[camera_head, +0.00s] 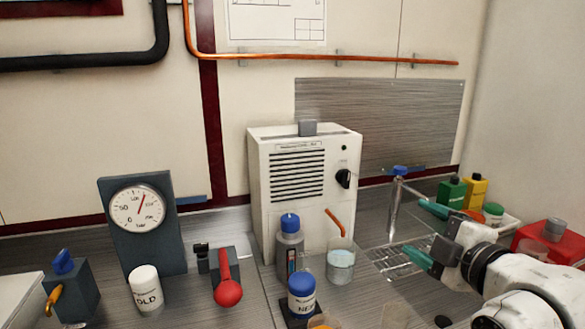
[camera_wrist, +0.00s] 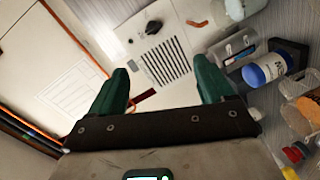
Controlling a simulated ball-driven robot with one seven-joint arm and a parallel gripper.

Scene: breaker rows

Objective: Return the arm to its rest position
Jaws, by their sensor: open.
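My gripper (camera_head: 428,234) is at the right in the head view, raised over the sink grate side of the counter. Its two green fingers are spread apart with nothing between them. In the wrist view my gripper (camera_wrist: 165,85) shows both green fingers wide apart, facing the white box unit (camera_wrist: 160,50) and the wall. My white arm comes in from the lower right in the head view. No rest position is marked in either view.
A white vented unit (camera_head: 305,185) stands at the centre back. A tap (camera_head: 396,200), green and yellow bottles (camera_head: 474,190) and a red container (camera_head: 552,243) are near my arm.

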